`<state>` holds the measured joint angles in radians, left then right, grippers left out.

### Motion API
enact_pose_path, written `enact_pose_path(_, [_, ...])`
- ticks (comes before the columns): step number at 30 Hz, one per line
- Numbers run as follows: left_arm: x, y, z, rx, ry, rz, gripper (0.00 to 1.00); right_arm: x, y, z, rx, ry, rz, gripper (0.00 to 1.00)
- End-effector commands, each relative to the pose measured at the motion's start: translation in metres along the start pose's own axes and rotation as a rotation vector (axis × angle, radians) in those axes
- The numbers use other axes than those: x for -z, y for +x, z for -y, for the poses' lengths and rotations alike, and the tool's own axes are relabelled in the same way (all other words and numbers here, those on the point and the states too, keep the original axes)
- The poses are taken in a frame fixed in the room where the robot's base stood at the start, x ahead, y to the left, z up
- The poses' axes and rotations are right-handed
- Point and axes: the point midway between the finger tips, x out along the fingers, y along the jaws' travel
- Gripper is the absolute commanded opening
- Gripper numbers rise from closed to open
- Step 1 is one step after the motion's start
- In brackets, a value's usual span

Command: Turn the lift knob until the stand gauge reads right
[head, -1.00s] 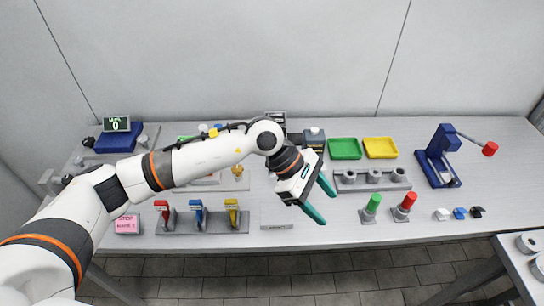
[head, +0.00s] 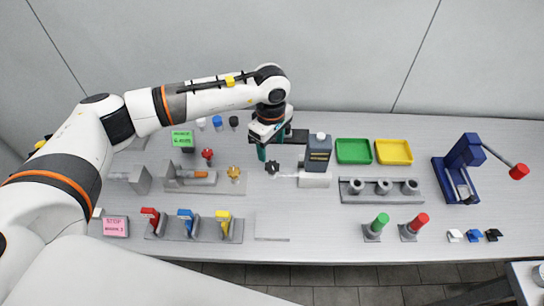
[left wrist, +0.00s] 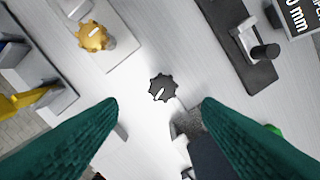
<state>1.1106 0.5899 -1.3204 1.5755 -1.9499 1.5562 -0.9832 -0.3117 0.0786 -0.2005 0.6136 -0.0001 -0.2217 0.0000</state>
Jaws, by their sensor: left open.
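A black scalloped knob (head: 272,167) with a white mark shows in the head view on the table, left of a pale block with a dark blue-grey box. It also shows in the left wrist view (left wrist: 162,88), just beyond and between my fingertips, untouched. My left gripper (head: 273,148) is open and points down behind the knob; its green fingers also show in the left wrist view (left wrist: 160,105). A gauge display (left wrist: 298,15) is cut off at the corner there and shows "0 mm"; any further digits are out of frame. My right gripper is not in view.
A gold knob (head: 234,173) and a red knob (head: 207,154) stand to the left. The blue-grey box (head: 318,152) is close on the right. Green (head: 353,151) and yellow (head: 393,152) trays lie farther right. The table front of the black knob is mostly clear.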

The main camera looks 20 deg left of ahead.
Motion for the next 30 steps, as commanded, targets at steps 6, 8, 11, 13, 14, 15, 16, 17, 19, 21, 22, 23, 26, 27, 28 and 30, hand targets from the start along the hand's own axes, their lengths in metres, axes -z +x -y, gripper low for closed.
enact_pose_path(6, [0.001, 0.042, -0.001, -0.005, -0.002, -0.002, 0.59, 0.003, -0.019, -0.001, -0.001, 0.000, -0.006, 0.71])
enact_pose_path(8, [0.001, 0.052, -0.001, -0.004, -0.001, -0.001, 0.59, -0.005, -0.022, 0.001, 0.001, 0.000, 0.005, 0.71])
enact_pose_path(11, [0.001, 0.066, -0.001, -0.003, -0.001, -0.001, 0.59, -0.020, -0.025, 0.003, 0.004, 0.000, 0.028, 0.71])
enact_pose_path(13, [0.001, 0.072, 0.000, -0.002, 0.000, -0.002, 0.59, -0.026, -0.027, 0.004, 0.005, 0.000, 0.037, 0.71])
enact_pose_path(14, [0.001, 0.075, 0.000, -0.002, -0.001, -0.002, 0.59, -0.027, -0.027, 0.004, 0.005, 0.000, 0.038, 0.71])
enact_pose_path(15, [0.001, 0.077, -0.001, -0.002, -0.001, -0.001, 0.59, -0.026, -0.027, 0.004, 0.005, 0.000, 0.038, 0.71])
enact_pose_path(16, [0.001, 0.078, -0.001, -0.001, 0.000, -0.001, 0.59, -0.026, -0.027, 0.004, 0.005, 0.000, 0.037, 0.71])
enact_pose_path(17, [0.001, 0.079, 0.000, -0.001, 0.000, -0.001, 0.59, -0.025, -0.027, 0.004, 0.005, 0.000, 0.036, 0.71])
enact_pose_path(19, [0.001, 0.080, 0.000, 0.000, 0.000, -0.001, 0.59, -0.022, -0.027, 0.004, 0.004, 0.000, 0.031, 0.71])
enact_pose_path(21, [0.001, 0.080, 0.000, 0.000, 0.000, -0.001, 0.59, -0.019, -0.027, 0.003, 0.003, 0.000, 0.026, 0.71])
enact_pose_path(22, [0.001, 0.080, 0.000, 0.000, 0.000, -0.001, 0.59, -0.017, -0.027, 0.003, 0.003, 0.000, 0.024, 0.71])
enact_pose_path(23, [0.001, 0.080, 0.000, 0.000, 0.000, -0.001, 0.59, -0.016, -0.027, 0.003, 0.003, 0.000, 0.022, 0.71])
enact_pose_path(26, [0.001, 0.080, 0.000, 0.000, 0.000, -0.001, 0.53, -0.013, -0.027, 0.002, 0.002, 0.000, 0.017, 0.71])
enact_pose_path(27, [0.001, 0.080, 0.000, 0.000, 0.000, -0.001, 0.46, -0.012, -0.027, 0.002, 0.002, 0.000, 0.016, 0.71])
enact_pose_path(28, [0.001, 0.080, 0.000, 0.000, 0.000, -0.001, 0.41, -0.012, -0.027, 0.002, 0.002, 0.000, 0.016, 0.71])
enact_pose_path(30, [0.001, 0.080, 0.000, 0.000, 0.000, -0.001, 0.30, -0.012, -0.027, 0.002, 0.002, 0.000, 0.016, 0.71])
